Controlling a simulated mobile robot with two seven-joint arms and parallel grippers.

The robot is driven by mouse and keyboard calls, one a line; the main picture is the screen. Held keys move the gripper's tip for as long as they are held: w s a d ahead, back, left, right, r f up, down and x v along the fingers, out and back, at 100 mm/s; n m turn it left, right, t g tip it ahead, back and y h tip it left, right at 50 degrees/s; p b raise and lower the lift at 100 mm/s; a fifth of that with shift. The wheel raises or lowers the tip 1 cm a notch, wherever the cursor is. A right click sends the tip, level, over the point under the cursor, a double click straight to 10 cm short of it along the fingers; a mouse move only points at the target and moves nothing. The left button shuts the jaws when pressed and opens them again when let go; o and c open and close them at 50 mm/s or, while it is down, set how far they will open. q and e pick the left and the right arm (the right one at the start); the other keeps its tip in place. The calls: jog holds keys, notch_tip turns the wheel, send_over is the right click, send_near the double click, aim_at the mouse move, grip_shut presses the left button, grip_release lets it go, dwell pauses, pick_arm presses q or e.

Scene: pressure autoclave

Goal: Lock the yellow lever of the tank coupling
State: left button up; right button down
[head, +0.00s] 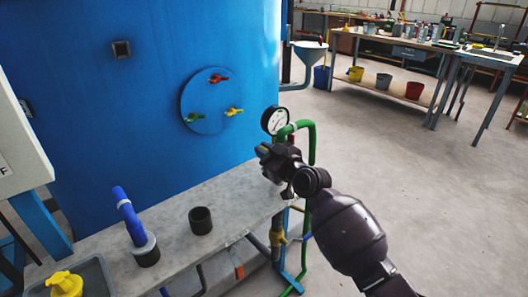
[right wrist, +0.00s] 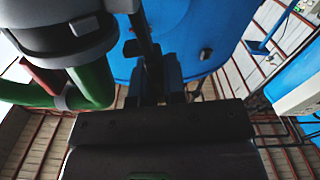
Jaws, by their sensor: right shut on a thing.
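The pressure gauge (head: 274,121) and a green hose (head: 311,140) stand at the bench's right end. My right gripper (head: 266,156) is just below the gauge, beside the hose. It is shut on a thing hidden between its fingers. In the right wrist view its dark fingers (right wrist: 160,80) point away from the camera. A grey coupling body (right wrist: 75,35) with a green pipe (right wrist: 92,82) and a reddish lever-like part (right wrist: 45,80) is left of the fingers. I cannot make out the coupling's yellow lever. My left gripper is not in view.
The blue tank (head: 140,60) has a round plate with red, yellow and green handles (head: 208,100). On the grey bench (head: 225,195) stand a blue pipe (head: 128,215) and a dark ring (head: 201,220). Pipes hang below. The floor to the right is clear.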

jog(key=c, duration=1.2)
grip_release()
jog(key=shift+s+d, duration=0.1)
jog(key=shift+s+d, duration=0.15)
jog(key=shift+s, duration=0.1)
jog(key=p+v, duration=0.1)
jog(key=v, duration=0.9)
jog(key=shift+p, duration=0.3)
